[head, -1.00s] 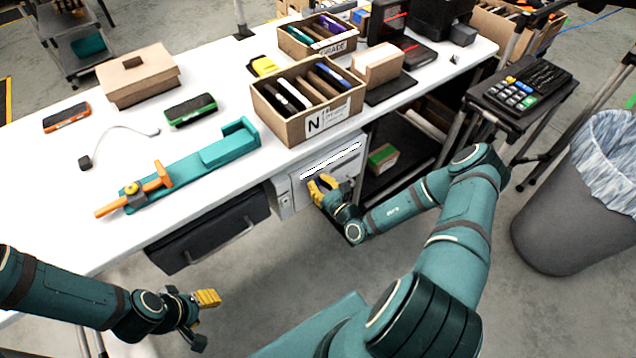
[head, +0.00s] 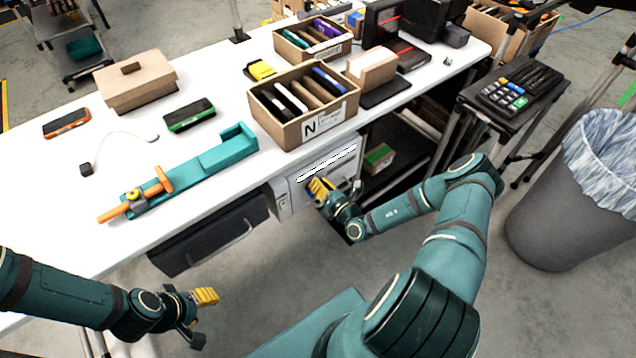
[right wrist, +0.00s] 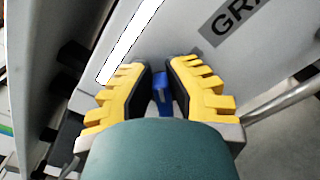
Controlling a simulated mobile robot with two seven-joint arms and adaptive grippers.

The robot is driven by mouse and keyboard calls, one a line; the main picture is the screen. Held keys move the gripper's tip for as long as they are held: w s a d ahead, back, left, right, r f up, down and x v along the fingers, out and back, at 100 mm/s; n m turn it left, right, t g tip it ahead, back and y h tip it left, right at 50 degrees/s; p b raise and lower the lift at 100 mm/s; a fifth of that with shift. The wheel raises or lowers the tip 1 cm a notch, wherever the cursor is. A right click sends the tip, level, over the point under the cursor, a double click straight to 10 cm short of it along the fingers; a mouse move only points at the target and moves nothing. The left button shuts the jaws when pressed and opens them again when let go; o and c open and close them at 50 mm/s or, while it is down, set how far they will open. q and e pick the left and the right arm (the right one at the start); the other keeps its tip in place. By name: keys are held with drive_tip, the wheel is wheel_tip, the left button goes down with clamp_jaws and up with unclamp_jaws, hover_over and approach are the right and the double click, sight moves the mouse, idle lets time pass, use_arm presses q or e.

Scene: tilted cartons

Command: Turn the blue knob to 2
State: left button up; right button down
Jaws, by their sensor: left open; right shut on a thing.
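The blue knob (right wrist: 163,95) shows in the right wrist view on the grey panel (right wrist: 235,90) of a unit under the table. My right gripper (right wrist: 160,80) is shut on the knob, with a yellow-backed finger on each side of it. The knob's dial marks are hidden, so its setting cannot be read. In the head view my right gripper (head: 322,188) is at the front of the grey unit (head: 283,200) and covers the knob. My left gripper (head: 200,312) is open and empty in front of the table, over the floor.
A white label strip (head: 327,162) runs along the unit's top. A dark drawer (head: 208,235) hangs left of it. An open carton (head: 292,127) marked N stands on the table (head: 75,225) above. A grey bin (head: 556,215) is at the right.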

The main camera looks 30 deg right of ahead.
drive_tip(key=m, duration=0.3)
drive_tip(key=f+m, duration=0.1)
drive_tip(key=shift+d+m, duration=0.25)
drive_tip(key=shift+m, duration=0.05)
drive_tip(key=m, duration=0.2)
drive_tip(key=m+b, duration=0.1)
drive_tip(key=m, duration=0.1)
drive_tip(key=shift+f+m, duration=0.4)
drive_tip(key=shift+w, duration=0.1)
drive_tip(key=c, duration=0.9)
unclamp_jaws()
drive_tip(key=shift+c, duration=0.2)
drive_tip(key=shift+d, duration=0.1)
drive_tip(key=s, duration=1.2)
drive_tip(key=shift+d, duration=0.4)
